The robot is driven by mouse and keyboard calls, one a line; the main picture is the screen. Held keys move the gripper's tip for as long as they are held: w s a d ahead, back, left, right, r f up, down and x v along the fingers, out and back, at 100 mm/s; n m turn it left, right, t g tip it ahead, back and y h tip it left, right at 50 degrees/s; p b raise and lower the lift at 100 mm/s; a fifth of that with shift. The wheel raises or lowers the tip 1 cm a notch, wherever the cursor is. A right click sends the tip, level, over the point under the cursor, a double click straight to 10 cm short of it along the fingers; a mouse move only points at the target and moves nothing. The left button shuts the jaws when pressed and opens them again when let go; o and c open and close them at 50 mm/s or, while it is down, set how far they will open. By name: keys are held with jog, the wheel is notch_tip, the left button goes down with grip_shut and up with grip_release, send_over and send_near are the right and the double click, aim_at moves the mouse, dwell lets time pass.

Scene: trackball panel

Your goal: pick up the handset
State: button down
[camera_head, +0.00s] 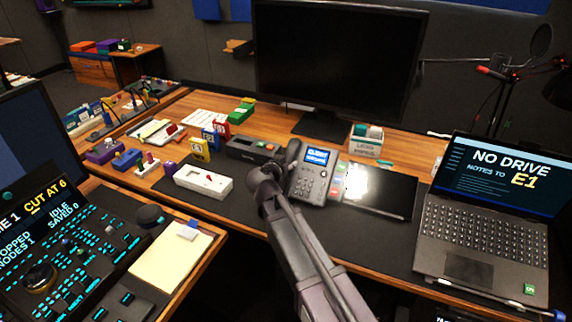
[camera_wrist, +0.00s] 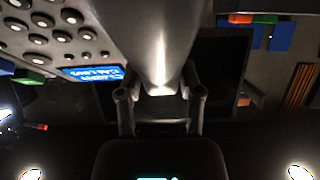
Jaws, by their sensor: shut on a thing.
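The desk phone (camera_head: 311,180) stands on the dark desk mat, with a lit blue screen and a keypad. Its dark handset (camera_head: 293,151) shows at the phone's left side, partly hidden by my arm. My gripper (camera_head: 275,170) is at that side, coming from the front. In the wrist view the handset (camera_wrist: 160,40) is a large grey shape running down from the top, with my gripper (camera_wrist: 160,90) shut on its lower end. The phone's keys and screen (camera_wrist: 92,73) are beside it at the upper left. Whether the handset touches its cradle cannot be told.
A large monitor (camera_head: 335,60) stands behind. A notepad (camera_head: 170,255) lies on the front left console.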

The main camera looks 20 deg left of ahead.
aim_at(290, 150)
jog(key=shift+r, duration=0.2)
notch_tip(290, 150, up, 4)
jog(key=p, duration=0.4)
jog(key=shift+f, duration=0.15)
jog(key=s+d+p, duration=0.1)
jog(key=s+d, duration=0.7)
jog(key=s, duration=0.5)
jog(key=shift+s+d+r, duration=0.2)
jog(key=shift+s+r, duration=0.15)
jog(key=shift+r, duration=0.1)
